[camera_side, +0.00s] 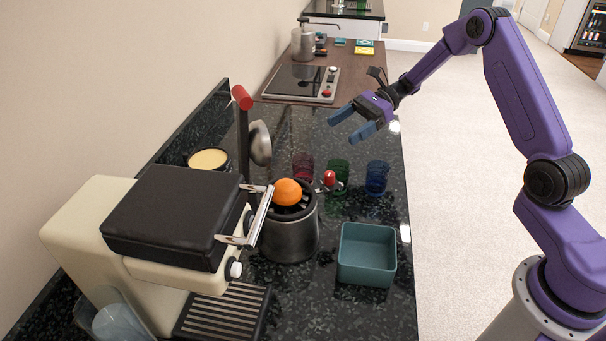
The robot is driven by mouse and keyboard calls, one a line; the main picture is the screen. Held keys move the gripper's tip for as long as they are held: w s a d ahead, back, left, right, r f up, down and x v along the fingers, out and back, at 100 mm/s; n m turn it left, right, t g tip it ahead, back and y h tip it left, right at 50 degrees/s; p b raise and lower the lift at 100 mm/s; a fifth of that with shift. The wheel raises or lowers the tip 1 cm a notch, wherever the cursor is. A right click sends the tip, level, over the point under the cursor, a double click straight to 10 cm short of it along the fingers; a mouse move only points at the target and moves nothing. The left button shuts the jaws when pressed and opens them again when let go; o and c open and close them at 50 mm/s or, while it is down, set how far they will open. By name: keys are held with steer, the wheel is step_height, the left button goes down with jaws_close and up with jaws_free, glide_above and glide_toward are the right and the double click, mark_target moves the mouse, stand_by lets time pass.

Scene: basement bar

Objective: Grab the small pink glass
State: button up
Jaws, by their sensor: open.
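The small pink glass (303,165) stands on the dark speckled counter, left of a green glass (338,172) and a blue glass (376,177). Its lower part is hidden behind the grey juicer with the orange. My gripper (349,124) has blue fingers spread apart and empty. It hangs above the counter, above and to the right of the pink glass in the picture, apart from all the glasses.
The grey juicer (290,235) with an orange (288,191) stands in front of the glasses. A teal square bin (366,274) is at front right. A cream coffee machine (165,275) fills the left. A cooktop (296,82) lies behind. Counter between cooktop and glasses is mostly clear.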

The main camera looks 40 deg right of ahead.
glide_toward(295, 168)
steer(key=shift+w+f+x, duration=0.15)
steer(key=shift+x, duration=1.1)
steer(key=shift+w+f+x, duration=0.1)
steer(key=shift+f+x, duration=0.05)
steer(key=shift+x, duration=1.1)
steer(key=shift+d, duration=0.15)
steer(key=c, duration=1.4)
steer(key=shift+c, duration=0.6)
steer(key=shift+r, duration=0.1)
